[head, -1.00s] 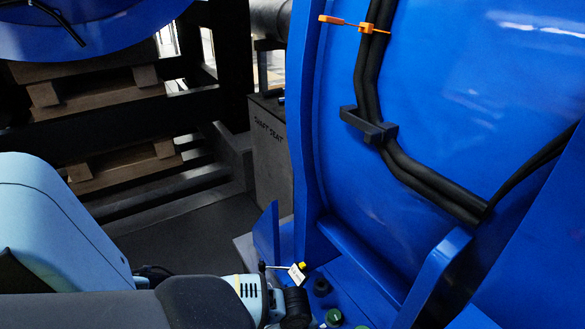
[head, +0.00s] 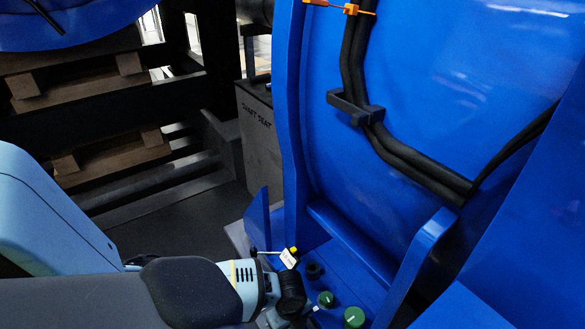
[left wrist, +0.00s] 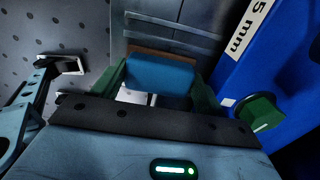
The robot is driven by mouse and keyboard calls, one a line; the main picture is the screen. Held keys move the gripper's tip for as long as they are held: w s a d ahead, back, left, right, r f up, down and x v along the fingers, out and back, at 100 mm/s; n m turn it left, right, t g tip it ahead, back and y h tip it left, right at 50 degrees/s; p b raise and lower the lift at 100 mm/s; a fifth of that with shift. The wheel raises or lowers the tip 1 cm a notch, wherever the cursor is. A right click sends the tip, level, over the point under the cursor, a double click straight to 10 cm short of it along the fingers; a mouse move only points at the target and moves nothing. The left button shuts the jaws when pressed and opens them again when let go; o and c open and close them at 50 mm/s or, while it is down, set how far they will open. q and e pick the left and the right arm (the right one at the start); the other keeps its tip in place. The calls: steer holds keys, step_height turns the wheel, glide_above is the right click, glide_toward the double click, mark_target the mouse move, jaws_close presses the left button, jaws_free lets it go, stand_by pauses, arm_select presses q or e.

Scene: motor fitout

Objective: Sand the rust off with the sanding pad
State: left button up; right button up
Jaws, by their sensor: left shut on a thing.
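My left gripper (left wrist: 160,82) has green fingers shut on the sanding pad (left wrist: 160,74), a blue block with a thin brown layer along its far edge. The pad sits between the fingers, facing a grey metal surface with long ridges. I cannot tell whether it touches that surface. In the head view my left arm reaches in from the lower left to the foot of the blue motor housing (head: 420,105); its fingers and the pad are not clear there. No rust can be made out. My right gripper is not in view.
Green knobs (head: 354,317) stand on the blue base close to my left wrist; one shows right of the gripper (left wrist: 260,112). A white tag (head: 289,259) and upright blue ribs are near. Black cables (head: 400,160) run down the housing. A grey shaft seat block (head: 257,130) stands behind.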

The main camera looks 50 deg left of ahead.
arm_select(q)
steer(key=shift+s+a, duration=0.1)
steer(key=shift+s, duration=0.4)
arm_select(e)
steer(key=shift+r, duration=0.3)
arm_select(q)
steer(key=shift+s, duration=0.1)
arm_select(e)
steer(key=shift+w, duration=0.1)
arm_select(q)
steer(key=shift+s+p, duration=0.7)
steer(key=shift+s, duration=0.25)
steer(key=shift+s+a+f, duration=0.1)
steer(key=shift+s+f, duration=0.05)
steer(key=shift+s, duration=0.2)
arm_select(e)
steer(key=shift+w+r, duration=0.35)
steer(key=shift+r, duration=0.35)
arm_select(q)
steer(key=shift+w, duration=0.1)
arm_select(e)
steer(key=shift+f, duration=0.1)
arm_select(q)
steer(key=shift+w+b, duration=0.3)
steer(key=shift+w, duration=1.05)
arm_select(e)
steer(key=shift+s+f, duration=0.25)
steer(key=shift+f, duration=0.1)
